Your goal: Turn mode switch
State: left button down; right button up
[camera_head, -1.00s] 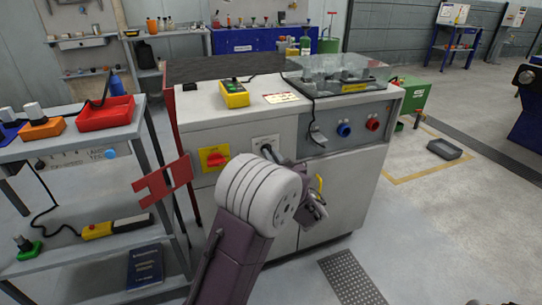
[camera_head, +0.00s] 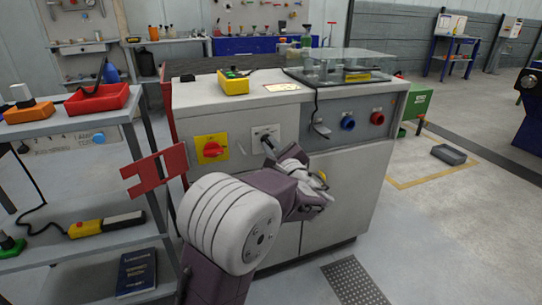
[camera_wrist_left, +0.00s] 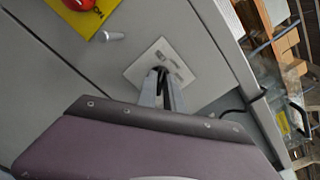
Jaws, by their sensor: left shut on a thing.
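The mode switch is on a white plate (camera_head: 266,133) on the cabinet's front, right of centre of the red rotary switch; the plate also shows in the wrist view (camera_wrist_left: 148,72). My left gripper (camera_head: 269,147) reaches the plate from below right. In the wrist view its two fingers (camera_wrist_left: 160,84) are shut on the dark switch handle, close against the plate. The fingers hide most of the handle, so its exact angle is hard to read. My right gripper is in neither view.
A red rotary switch (camera_head: 212,149) on a yellow plate sits left of the mode switch. Blue (camera_head: 347,123) and red (camera_head: 377,118) sockets are at right, with a hanging black cable. A red bracket (camera_head: 155,174) and a grey shelf (camera_head: 70,126) stand left.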

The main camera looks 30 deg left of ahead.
pick_arm(q)
jog(key=shift+f+n+b, duration=0.1)
jog(key=shift+n+b, duration=0.8)
jog(key=shift+b, duration=0.05)
jog(key=c, duration=1.5)
grip_release()
jog(key=p+v, duration=0.3)
jog(key=v, duration=0.6)
jog(key=shift+s, duration=0.1)
